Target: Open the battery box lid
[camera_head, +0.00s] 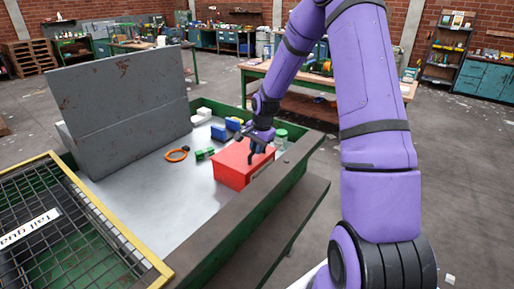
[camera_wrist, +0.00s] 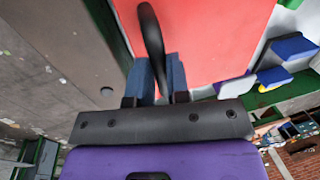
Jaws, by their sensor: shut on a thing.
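The red battery box (camera_head: 232,170) stands on the belt near its front right edge. Its lid looks down on the box; I cannot tell whether there is a small gap. The fingers hide the handle's lower end. In the head view the handle is hard to make out.
A grey upright panel (camera_head: 122,108) and a yellow-framed mesh guard (camera_head: 112,222) stand left. Bare belt lies left of the box.

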